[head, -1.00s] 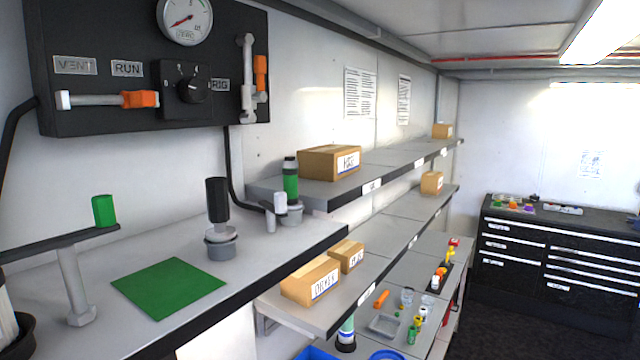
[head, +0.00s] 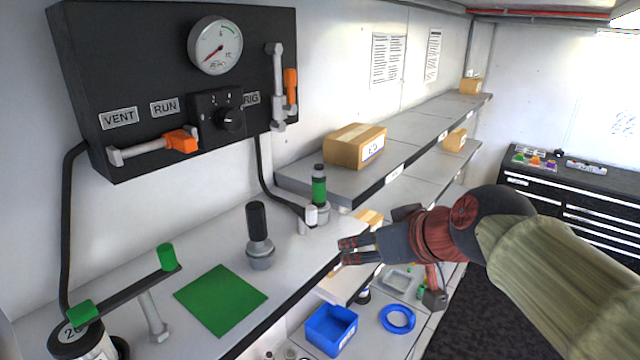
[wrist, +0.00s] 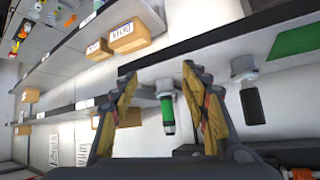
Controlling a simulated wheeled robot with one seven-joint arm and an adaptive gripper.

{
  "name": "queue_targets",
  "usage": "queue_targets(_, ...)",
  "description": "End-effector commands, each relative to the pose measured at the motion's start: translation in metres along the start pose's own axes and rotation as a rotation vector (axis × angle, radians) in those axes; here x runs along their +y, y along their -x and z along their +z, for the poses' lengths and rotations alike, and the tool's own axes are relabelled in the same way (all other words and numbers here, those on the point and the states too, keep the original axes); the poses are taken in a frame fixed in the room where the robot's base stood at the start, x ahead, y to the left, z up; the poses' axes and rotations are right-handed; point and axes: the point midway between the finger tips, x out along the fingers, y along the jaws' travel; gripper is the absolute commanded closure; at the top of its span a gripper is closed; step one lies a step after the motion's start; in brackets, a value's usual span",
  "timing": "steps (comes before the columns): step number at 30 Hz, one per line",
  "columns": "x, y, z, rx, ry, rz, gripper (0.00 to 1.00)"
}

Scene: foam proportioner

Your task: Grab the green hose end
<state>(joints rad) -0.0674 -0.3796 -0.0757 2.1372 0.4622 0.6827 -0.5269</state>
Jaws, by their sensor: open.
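The green hose end (head: 319,188) is an upright cylinder with a green band and dark top. It stands in a grey holder (head: 320,213) at the counter's far end. In the wrist view the green hose end (wrist: 167,112) appears upside down, between my fingers but beyond them. My gripper (head: 342,250) is open and empty, in front of the counter edge, below and right of the hose end and apart from it. The open fingers also show in the wrist view (wrist: 160,80). A similar all-black end (head: 257,222) stands in a second holder to the left.
A green mat (head: 221,299) lies on the counter. A dark bar (head: 130,290) with green caps (head: 167,257) stands at left. A black gauge panel (head: 185,95) hangs above. A cardboard box (head: 355,145) sits on the shelf behind the hose end. A blue bin (head: 331,329) is below.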

Motion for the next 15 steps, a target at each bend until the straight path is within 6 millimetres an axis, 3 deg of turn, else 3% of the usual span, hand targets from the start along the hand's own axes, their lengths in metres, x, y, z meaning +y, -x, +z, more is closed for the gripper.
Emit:
queue_targets(1,-0.003,-0.009,-0.032,0.044,0.025,-0.022,0.54)
queue_targets(3,-0.007,-0.018,-0.071,0.107,0.059,-0.043,0.54)
queue_targets(6,-0.010,-0.027,-0.114,0.179,0.096,-0.061,0.54)
queue_targets(10,-0.012,-0.033,-0.145,0.235,0.124,-0.070,0.54)
queue_targets(15,-0.013,-0.043,-0.157,0.251,0.131,-0.072,0.54)
